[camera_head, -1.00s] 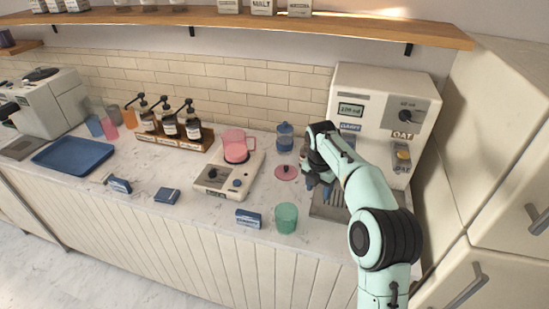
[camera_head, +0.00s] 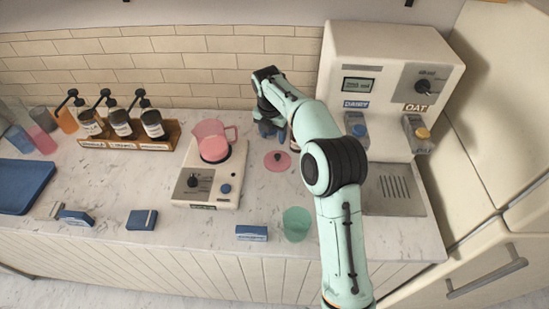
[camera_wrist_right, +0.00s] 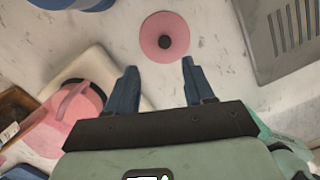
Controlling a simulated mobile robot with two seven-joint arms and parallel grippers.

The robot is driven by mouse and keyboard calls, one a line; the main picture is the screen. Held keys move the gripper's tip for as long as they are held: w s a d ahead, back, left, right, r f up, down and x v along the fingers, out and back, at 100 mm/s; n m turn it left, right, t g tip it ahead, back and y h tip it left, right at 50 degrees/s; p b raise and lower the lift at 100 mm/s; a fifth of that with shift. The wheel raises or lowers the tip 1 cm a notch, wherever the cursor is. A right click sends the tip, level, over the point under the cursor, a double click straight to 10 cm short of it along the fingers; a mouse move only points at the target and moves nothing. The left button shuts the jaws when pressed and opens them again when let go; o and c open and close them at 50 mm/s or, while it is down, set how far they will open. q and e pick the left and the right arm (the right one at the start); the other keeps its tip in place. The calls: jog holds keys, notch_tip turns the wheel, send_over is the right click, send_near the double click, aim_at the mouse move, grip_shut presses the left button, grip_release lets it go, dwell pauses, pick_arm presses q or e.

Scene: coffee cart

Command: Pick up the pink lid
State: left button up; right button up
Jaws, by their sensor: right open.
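The pink lid (camera_head: 277,160), a flat disc with a dark knob, lies on the marble counter to the right of the blender-like base. In the right wrist view the lid (camera_wrist_right: 165,37) lies beyond my fingertips, roughly in line with the gap between them. My right gripper (camera_head: 268,130) is just behind the lid in the head view. Its two blue fingers (camera_wrist_right: 158,65) are apart with nothing between them. My left gripper is out of view.
A pink pitcher (camera_head: 212,142) stands on the cream base (camera_head: 207,187), left of the lid. A green cup (camera_head: 297,224) and a blue box (camera_head: 251,233) are near the front edge. The milk dispenser (camera_head: 388,80) stands at right, with its drip tray (camera_head: 393,190).

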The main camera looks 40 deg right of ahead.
send_over(277, 155)
jog(key=a, duration=0.1)
notch_tip(277, 155, down, 4)
jog(key=shift+f, duration=0.5)
jog(key=f, duration=0.2)
jog(key=f+b, duration=0.1)
jog(key=f, duration=0.1)
jog(key=shift+s+d, duration=0.25)
jog(key=shift+d, duration=0.15)
jog(key=shift+f, duration=0.4)
jog(key=shift+w+f, duration=0.15)
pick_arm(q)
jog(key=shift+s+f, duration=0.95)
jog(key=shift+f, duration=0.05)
pick_arm(e)
grip_shut()
